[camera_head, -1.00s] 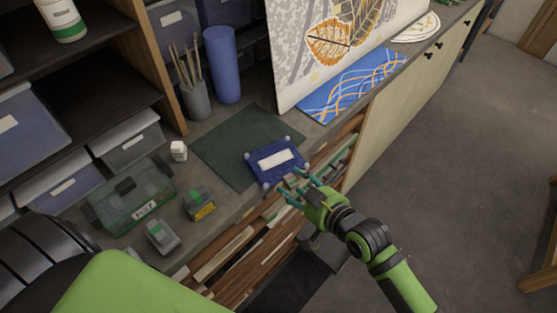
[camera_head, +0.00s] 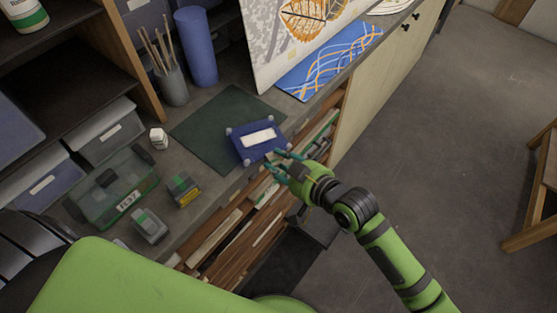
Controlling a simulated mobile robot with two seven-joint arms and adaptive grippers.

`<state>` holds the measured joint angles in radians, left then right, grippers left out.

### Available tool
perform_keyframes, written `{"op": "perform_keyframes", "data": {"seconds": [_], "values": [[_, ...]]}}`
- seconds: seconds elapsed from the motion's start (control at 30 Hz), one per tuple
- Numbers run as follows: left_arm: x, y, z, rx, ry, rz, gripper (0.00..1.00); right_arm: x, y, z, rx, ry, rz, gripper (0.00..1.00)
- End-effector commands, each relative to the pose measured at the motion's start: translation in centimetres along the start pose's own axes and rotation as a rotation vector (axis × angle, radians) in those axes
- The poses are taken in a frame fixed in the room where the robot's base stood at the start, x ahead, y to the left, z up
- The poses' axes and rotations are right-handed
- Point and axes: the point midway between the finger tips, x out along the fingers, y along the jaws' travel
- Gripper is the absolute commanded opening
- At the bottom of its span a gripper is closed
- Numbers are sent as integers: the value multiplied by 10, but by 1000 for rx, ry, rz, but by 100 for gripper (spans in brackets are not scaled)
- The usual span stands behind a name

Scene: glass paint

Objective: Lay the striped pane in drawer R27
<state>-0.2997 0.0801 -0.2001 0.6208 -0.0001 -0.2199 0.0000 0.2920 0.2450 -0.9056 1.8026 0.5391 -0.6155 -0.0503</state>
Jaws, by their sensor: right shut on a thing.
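A flat blue piece (camera_head: 272,152) with pale corner caps and a white label lies at the right edge of the dark green mat (camera_head: 200,137) on the counter. My right gripper (camera_head: 278,164) is shut on its near right edge, the fingers partly overlapping it. No stripes can be made out on it. My left gripper is not in view.
A grey-and-yellow block (camera_head: 184,190), a grey block (camera_head: 149,226) and a small white bottle (camera_head: 158,140) stand near the green box. A brush cup (camera_head: 172,88), a blue roll (camera_head: 196,50), and a blue wavy-lined sheet (camera_head: 330,62) lie farther back. Slots of sheets (camera_head: 235,228) open below the counter edge.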

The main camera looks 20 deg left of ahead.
Motion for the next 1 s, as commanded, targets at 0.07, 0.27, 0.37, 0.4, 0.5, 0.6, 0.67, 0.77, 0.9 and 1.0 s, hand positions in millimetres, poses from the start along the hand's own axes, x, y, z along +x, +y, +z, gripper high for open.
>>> {"op": "perform_keyframes", "data": {"seconds": [0.07, 0.27, 0.37, 0.4, 0.5, 0.6, 0.67, 0.77, 0.9, 1.0], "values": [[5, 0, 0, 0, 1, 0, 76, -4, 0, -12, -3, 8, 2, 0], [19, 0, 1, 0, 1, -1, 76, -39, 15, -32, -10, 7, 8, 0], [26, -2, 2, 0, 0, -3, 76, -62, 26, -39, -11, 8, 7, 0], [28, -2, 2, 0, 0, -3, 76, -70, 31, -42, -9, 8, 7, 0], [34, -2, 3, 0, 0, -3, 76, -89, 40, -47, -8, 8, 7, 0], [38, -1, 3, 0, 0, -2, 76, -104, 47, -53, -8, 9, 6, 0], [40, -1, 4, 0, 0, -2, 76, -112, 51, -55, -6, 8, 6, 0], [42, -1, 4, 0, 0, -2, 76, -120, 55, -58, -5, 8, 5, 0], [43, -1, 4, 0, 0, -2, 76, -127, 58, -61, -4, 9, 3, 0], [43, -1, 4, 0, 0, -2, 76, -129, 58, -62, -4, 9, 2, 0]]}}
